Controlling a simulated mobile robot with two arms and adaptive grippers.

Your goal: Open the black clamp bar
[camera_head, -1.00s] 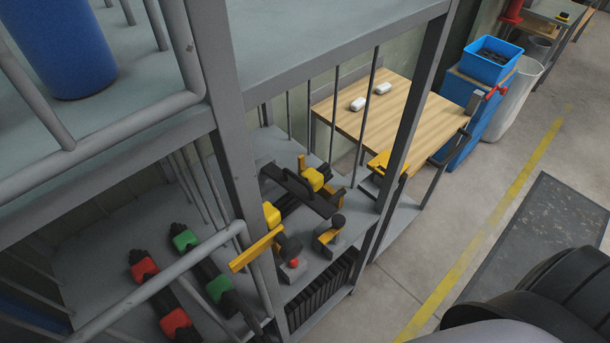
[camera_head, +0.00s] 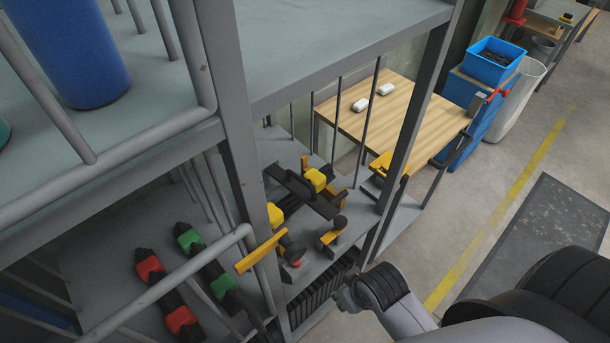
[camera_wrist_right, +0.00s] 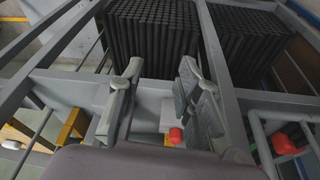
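The black clamp bar (camera_head: 300,190) lies across a yellow and black clamp (camera_head: 318,180) on the grey middle shelf of the rack, seen in the head view. Beside it stand a black-knobbed yellow clamp part (camera_head: 334,231) and a yellow bar (camera_head: 261,252). My right gripper (camera_head: 346,298) is in front of the rack, below and right of the bar, apart from it. In the right wrist view its two fingers (camera_wrist_right: 157,85) are spread with nothing held between them. A red knob (camera_wrist_right: 176,136) shows behind them. My left gripper is in neither view.
Rack posts (camera_head: 412,125) and rails stand around the shelf. Red and green clamps (camera_head: 178,321) lie on the lower left shelf. A wooden table (camera_head: 425,110) stands behind.

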